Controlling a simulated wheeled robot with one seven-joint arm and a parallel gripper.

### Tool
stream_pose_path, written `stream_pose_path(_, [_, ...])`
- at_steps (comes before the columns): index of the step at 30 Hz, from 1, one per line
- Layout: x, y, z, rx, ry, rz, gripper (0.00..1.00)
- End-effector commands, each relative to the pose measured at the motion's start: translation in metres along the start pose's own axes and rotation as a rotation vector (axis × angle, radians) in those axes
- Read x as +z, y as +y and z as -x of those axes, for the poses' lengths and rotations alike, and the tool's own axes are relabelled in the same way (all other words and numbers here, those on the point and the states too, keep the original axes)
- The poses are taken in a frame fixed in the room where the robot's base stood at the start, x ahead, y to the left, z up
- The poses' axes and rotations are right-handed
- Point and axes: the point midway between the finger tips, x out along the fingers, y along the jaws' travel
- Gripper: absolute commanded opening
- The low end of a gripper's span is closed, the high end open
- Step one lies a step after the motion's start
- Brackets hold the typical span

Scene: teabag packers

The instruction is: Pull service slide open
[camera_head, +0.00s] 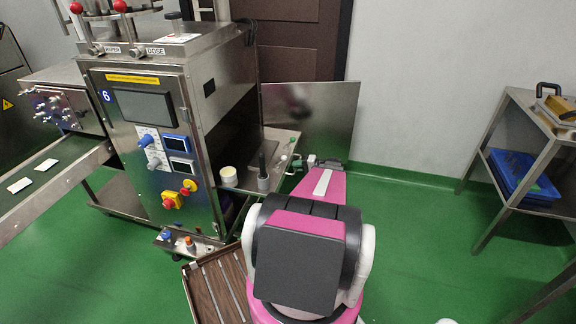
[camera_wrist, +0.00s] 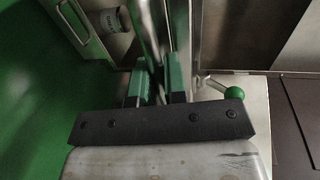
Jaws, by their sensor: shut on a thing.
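A steel machine (camera_head: 150,130) marked 6 stands at left centre in the head view. A metal shelf (camera_head: 235,187), likely the service slide, juts from its right side and carries a pale jar (camera_head: 228,173) and a dark upright rod on a grey base (camera_head: 263,180). My gripper (camera_head: 297,165) is at the shelf's right end, partly hidden by my wrist. In the wrist view my gripper (camera_wrist: 155,85) has its green fingers on either side of a narrow upright metal bar (camera_wrist: 148,35). Whether this bar is the slide's handle is unclear.
An open metal panel (camera_head: 325,115) stands just behind my gripper. A green ball knob (camera_wrist: 233,92) is right of the fingers. A wooden-slatted tray (camera_head: 215,290) lies low beside my arm. A side table (camera_head: 530,120) stands right, with free green floor between.

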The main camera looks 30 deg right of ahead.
Motion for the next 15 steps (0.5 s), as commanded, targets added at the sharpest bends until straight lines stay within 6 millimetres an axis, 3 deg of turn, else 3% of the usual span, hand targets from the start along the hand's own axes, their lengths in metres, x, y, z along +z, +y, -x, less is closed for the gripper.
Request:
stream_pose_path(6, [0.0, 0.004, 0.018, 0.001, 0.0, -0.001, 0.0])
stream_pose_path(15, [0.0, 0.006, 0.025, 0.001, -0.001, 0.0, 0.0])
